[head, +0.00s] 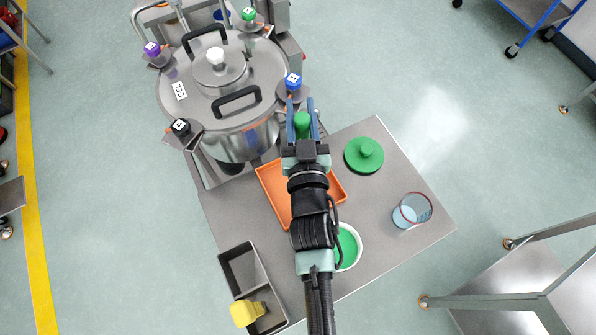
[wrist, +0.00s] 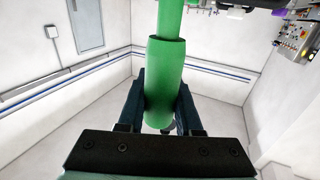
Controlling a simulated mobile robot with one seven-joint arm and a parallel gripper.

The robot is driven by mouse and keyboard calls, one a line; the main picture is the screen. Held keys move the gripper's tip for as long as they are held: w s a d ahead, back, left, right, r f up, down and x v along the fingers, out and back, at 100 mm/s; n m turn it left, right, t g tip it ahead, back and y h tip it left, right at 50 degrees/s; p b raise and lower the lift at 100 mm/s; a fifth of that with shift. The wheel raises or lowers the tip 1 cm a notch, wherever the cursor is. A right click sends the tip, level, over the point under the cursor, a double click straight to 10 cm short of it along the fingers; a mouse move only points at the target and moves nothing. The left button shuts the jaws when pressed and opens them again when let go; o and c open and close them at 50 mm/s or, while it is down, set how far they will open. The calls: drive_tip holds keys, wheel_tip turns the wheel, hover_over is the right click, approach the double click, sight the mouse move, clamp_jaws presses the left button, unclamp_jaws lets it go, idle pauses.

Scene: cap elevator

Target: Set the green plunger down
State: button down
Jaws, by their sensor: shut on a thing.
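The green plunger (head: 302,124) is between the two fingers of my gripper (head: 301,106), which is shut on it. In the wrist view the plunger (wrist: 165,82) is a thick green grip with a narrower green shaft running up out of the picture. The fingers clasp the thick grip from both sides. In the head view only a short green end shows, above the area between the steel vessel and the orange tray. The shaft's far end is hidden. I cannot tell what, if anything, lies right under it.
An orange tray (head: 270,196) lies partly under my arm on the steel table (head: 407,175). A green knobbed disc (head: 364,155), a glass with blue liquid (head: 409,213) and a white-rimmed green bowl (head: 352,246) stand nearby. The vessel (head: 230,100) is upper left; a metal bin (head: 243,268) holds a yellow thing.

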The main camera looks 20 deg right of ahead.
wheel_tip(320, 180, down, 10)
drive_tip(key=shift+w+b, duration=0.2)
drive_tip(key=shift+b, duration=0.25)
drive_tip(key=shift+f, duration=0.2)
drive_tip(key=c, duration=0.6)
unclamp_jaws()
drive_tip(key=shift+r, duration=0.1)
